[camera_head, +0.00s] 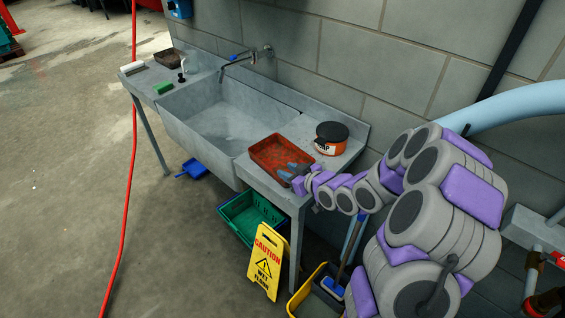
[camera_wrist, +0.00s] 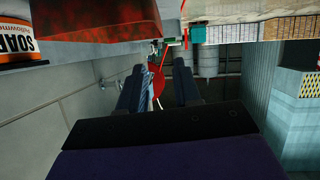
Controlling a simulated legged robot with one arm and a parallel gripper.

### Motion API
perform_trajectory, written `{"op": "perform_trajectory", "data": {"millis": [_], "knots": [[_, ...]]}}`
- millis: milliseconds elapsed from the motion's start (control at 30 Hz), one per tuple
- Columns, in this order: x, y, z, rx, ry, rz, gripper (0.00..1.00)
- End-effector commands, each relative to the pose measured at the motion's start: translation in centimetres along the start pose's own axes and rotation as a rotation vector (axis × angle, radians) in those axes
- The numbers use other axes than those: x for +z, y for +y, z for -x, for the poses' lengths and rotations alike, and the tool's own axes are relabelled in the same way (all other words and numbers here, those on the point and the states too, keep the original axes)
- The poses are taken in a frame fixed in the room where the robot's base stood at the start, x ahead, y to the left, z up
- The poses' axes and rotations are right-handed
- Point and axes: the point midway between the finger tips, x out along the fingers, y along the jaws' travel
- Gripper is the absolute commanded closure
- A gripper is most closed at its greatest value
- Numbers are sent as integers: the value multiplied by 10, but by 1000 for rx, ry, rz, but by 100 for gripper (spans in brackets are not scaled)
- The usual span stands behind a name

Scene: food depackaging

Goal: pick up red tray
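The red tray (camera_head: 270,151) is a shallow, worn rectangle on the right-hand counter of the grey sink unit. In the wrist view the red tray (camera_wrist: 85,17) fills the top left, close to the camera and above the left finger. My gripper (camera_head: 290,171) is at the tray's near right corner in the head view, overlapping its edge. In the wrist view my gripper (camera_wrist: 159,72) has two dark fingers apart, with a gap and no tray seen between them. I cannot tell whether a finger touches the tray.
A soap tub (camera_head: 331,138) with a black lid stands just right of the tray. The sink basin (camera_head: 222,125) lies left. Below are a green crate (camera_head: 243,215), a yellow caution sign (camera_head: 267,262) and a mop bucket (camera_head: 316,290). A block wall (camera_head: 345,60) is behind.

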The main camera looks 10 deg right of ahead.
Motion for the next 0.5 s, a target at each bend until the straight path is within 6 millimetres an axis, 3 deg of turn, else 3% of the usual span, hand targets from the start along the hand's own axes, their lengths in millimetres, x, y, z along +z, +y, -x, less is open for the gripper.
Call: {"op": "perform_trajectory", "data": {"millis": [100,500], "knots": [[1,-2,-22,-3,1,1,67],[2,0,-81,-3,-1,-1,67]]}}
